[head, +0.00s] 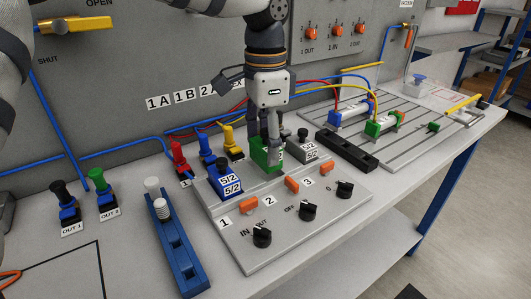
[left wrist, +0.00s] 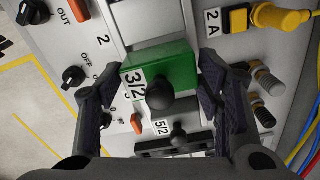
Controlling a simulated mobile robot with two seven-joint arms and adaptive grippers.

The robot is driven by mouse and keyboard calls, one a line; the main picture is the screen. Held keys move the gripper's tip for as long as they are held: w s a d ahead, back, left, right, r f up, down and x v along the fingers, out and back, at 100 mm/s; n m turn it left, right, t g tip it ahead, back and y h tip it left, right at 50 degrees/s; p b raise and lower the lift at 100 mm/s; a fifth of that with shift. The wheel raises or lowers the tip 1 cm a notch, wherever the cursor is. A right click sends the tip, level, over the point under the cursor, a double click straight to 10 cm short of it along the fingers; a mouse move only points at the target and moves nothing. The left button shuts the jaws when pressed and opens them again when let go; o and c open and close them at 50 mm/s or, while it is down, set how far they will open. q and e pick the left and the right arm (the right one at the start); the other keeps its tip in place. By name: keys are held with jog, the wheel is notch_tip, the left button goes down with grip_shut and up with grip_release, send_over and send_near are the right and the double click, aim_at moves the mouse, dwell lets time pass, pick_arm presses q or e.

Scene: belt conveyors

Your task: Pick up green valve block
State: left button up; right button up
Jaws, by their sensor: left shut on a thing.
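The green valve block (head: 262,155), with a 3/2 label and a black knob, is at the middle position of the grey valve panel (head: 245,248). My left gripper (head: 266,143) reaches down from above and is shut on it. In the left wrist view the green block (left wrist: 178,66) is between the two fingers of the left gripper (left wrist: 162,82), its label and knob facing the camera. I cannot tell whether the block's underside touches the panel. My right gripper is in neither view.
A blue 5/2 block (head: 225,182) is left of the green one and a grey 5/2 block (head: 301,148) is right. A blue rail (head: 180,255) stands at left, a black rail (head: 346,151) at right. Coloured hoses run behind. The slotted plate (head: 400,130) carries cylinders.

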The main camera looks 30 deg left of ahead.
pick_arm(q)
jog(key=s+d+r, duration=0.7)
jog(key=s+r, duration=0.4)
jog(key=shift+s+d, duration=0.3)
jog(key=shift+s, duration=0.1)
jog(key=shift+r, duration=1.55)
